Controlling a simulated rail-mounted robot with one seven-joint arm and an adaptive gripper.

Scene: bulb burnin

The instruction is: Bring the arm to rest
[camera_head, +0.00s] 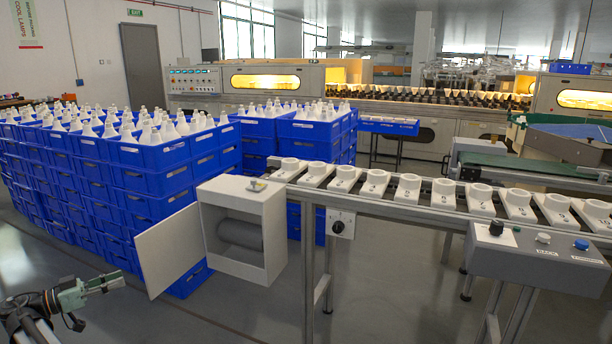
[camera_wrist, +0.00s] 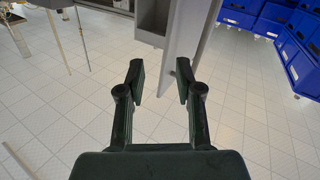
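My gripper (camera_wrist: 160,82) is open and empty in the wrist view, its two dark fingers apart with tiled floor and a grey panel beyond them. In the head view my gripper (camera_head: 97,300) is at the lower left, in front of the blue crates and left of the white cabinet's open door (camera_head: 168,247). It appears apart from both. The cabinet (camera_head: 267,222) stands open, with a dark grey roller inside it.
Stacks of blue crates (camera_head: 168,183) holding white bulbs fill the left side. A conveyor with white holders (camera_head: 409,187) runs right from the cabinet. A control box (camera_head: 540,255) with knobs is at the front right. The floor (camera_head: 400,290) below is clear.

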